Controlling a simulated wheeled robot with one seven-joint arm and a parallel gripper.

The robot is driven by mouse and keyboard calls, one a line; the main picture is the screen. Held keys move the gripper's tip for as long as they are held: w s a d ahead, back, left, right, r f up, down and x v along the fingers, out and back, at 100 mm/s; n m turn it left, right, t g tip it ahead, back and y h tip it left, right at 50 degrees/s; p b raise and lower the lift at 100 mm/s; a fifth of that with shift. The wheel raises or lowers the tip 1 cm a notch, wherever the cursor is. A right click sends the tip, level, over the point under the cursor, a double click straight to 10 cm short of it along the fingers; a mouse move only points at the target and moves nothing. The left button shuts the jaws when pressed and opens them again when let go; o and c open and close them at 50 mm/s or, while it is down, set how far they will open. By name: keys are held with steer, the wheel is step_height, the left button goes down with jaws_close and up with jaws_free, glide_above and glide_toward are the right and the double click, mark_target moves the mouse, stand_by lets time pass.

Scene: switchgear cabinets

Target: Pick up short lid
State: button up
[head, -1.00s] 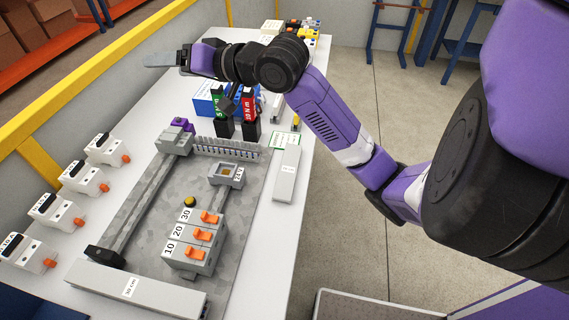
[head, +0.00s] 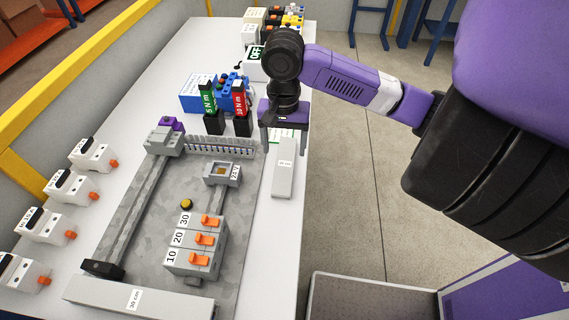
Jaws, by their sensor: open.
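The short lid (head: 284,180) is a light grey bar with a small white label, lying on the white table near its right edge, beside the grey mounting plate. I cannot tell whether the fingers touch the lid. A longer grey lid (head: 165,299) labelled 30 cm lies across the near end of the plate.
The mounting plate (head: 150,240) carries a slotted duct, rails and breakers with orange levers (head: 203,240). Green and red torque tools (head: 238,100) stand left of my gripper. White breakers (head: 72,188) line the left side.

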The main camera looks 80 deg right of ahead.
mark_target(285, 164)
steer(key=shift+s+f+p, duration=0.1)
steer(key=shift+f+p, duration=0.3)
steer(key=shift+f, duration=2.65)
steer(key=c, duration=1.5)
steer(key=shift+o, duration=0.2)
steer(key=shift+r, duration=0.1)
